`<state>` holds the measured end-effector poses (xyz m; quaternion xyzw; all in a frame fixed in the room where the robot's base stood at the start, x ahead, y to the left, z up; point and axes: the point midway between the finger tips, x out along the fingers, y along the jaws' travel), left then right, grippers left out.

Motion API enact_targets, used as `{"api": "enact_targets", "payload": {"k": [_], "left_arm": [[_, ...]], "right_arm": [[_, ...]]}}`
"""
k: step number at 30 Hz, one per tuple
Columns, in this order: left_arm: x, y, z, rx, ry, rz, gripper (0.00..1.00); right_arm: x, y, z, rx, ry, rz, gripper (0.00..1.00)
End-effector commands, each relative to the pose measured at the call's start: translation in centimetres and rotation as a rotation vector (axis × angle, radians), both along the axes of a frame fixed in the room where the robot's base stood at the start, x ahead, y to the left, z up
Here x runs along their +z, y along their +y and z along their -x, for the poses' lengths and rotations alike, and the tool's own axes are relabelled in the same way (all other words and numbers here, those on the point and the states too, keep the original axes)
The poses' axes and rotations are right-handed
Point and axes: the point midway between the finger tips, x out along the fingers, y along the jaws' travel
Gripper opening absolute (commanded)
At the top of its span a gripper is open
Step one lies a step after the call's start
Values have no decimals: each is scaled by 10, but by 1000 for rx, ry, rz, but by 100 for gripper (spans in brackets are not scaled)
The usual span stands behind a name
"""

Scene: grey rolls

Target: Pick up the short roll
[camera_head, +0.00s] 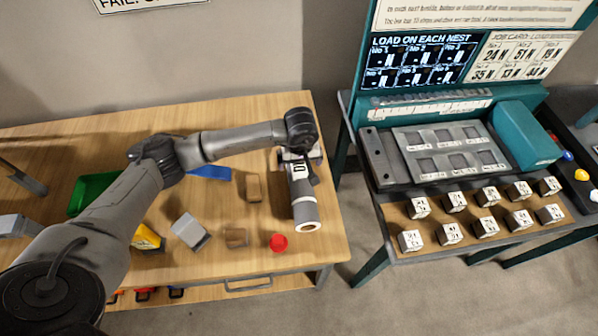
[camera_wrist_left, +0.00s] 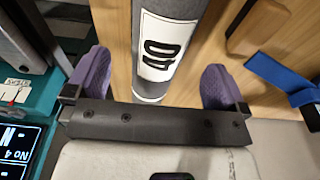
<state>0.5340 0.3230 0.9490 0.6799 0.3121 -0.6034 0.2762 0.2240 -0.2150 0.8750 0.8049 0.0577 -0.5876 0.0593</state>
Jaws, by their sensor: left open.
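A grey roll (camera_head: 303,197) with a white label and a pale ring at its near end lies on the wooden table near its right edge. My left gripper (camera_head: 300,157) is over the far part of this roll. In the left wrist view the roll (camera_wrist_left: 151,84) runs between the two purple fingertips of the open left gripper (camera_wrist_left: 155,88), with gaps on both sides. I cannot tell how far the fingers are above it. No second roll shows clearly, so I cannot compare lengths. My right gripper is not in view.
On the table (camera_head: 240,112) are a red round piece (camera_head: 278,242), brown blocks (camera_head: 253,188), a grey block (camera_head: 191,231), a yellow item (camera_head: 148,239) and a green bin (camera_head: 92,190). A teal test station (camera_head: 525,140) with several labelled cubes stands to the right, across a gap.

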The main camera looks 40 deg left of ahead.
Motion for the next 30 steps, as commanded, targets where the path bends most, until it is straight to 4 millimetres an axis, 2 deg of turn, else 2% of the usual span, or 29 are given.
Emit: {"api": "enact_targets", "payload": {"k": [11, 21, 30], "left_arm": [[-17, 2, -1, 1, 1, -1, 100], [-58, 5, -2, 1, 0, 1, 100], [-62, 6, -3, 0, -1, 0, 98]], "right_arm": [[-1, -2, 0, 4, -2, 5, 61], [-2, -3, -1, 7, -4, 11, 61], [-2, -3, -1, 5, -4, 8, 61]]}}
